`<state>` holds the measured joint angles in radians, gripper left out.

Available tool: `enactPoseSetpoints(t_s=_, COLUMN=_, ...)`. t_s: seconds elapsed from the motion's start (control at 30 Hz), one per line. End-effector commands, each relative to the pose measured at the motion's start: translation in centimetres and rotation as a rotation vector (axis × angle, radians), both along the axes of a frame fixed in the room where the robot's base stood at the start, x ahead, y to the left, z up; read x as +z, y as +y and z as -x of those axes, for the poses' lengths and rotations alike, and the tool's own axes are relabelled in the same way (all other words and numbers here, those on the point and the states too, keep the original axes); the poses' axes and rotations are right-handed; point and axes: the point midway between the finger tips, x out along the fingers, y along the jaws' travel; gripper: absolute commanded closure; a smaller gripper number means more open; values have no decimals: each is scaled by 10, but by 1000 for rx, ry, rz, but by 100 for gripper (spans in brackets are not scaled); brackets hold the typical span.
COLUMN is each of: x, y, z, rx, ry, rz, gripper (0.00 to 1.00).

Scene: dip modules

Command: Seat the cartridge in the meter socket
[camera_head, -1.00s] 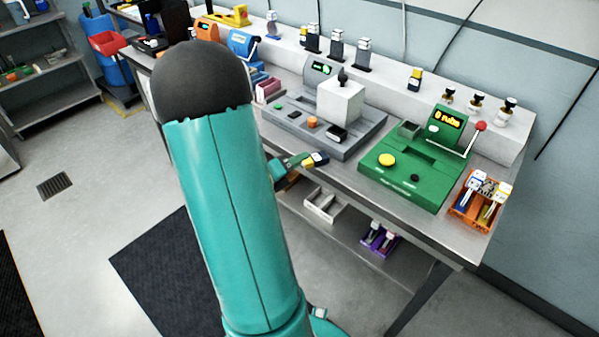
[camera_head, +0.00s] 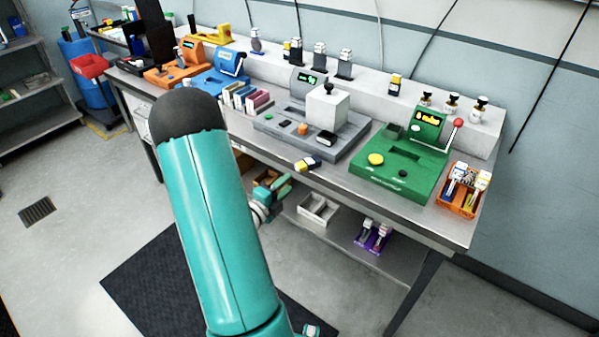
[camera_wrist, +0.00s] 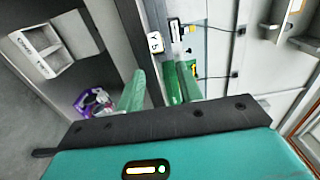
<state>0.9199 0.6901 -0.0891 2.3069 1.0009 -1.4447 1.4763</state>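A small blue, yellow and white block, apparently the cartridge (camera_head: 307,163), lies at the front edge of the bench, left of the grey machine's near corner. In the wrist view it seems to be the pale block (camera_wrist: 155,43) beyond my fingers. My gripper (camera_head: 283,185) is below and left of it, in front of the bench edge, apart from it. In the wrist view my gripper (camera_wrist: 152,80) has its green fingers spread, with nothing between them. A green machine (camera_head: 425,178) with a lit display and a slot, and a grey machine (camera_head: 270,122), stand on the bench; which is the meter is unclear.
An orange tray (camera_head: 445,199) of modules sits at the bench's right end. Small coloured boxes (camera_head: 240,95) and a blue machine (camera_head: 215,82) stand to the left. A white tray (camera_head: 305,213) and a purple holder (camera_head: 363,240) are on the shelf below. The bench edge (camera_head: 345,180) runs near my gripper.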

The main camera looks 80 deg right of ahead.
Motion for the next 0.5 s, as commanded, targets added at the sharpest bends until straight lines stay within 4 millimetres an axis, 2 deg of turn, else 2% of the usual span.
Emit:
enactPoseSetpoints(t_s=0.3, x=0, y=-40, z=17, rx=-2, ry=-3, rz=0, gripper=64)
enactPoseSetpoints(t_s=0.5, x=0, y=-58, z=24, rx=0, ry=-2, rz=0, gripper=64)
